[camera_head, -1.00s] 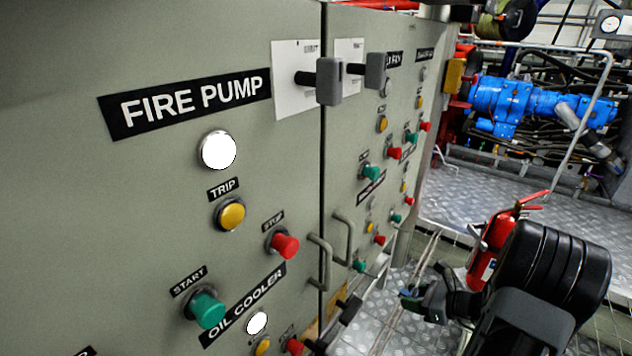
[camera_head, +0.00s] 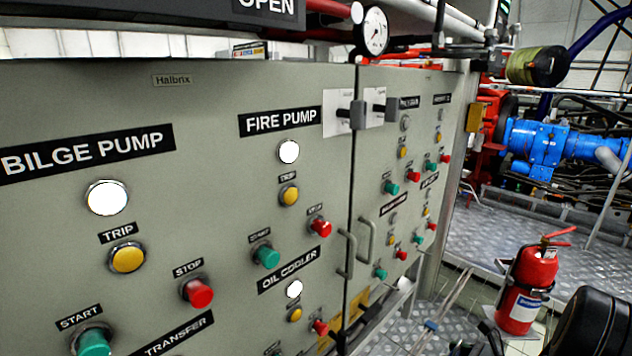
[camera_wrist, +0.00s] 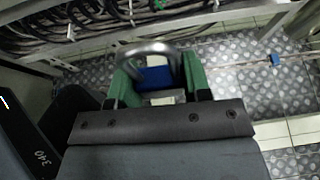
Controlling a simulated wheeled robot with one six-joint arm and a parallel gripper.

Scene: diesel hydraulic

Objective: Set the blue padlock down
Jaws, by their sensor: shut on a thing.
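The blue padlock (camera_wrist: 155,77) is between the green pads of my gripper (camera_wrist: 155,88) in the wrist view. Its silver shackle arches above the blue body, and the pads hide its sides. My gripper is shut on it. Patterned metal floor plate (camera_wrist: 220,62) shows beyond the padlock. I cannot tell how high the padlock is above the floor. In the head view only dark parts of my arm show at the lower right edge, and the padlock cannot be made out there.
A grey control cabinet (camera_head: 230,190) with buttons and door handles fills the left. A red fire extinguisher (camera_head: 525,285) stands on the floor at right. A small blue item (camera_wrist: 274,59) lies on a thin rail. Cables on a rack (camera_wrist: 100,30) run across the wrist view's top.

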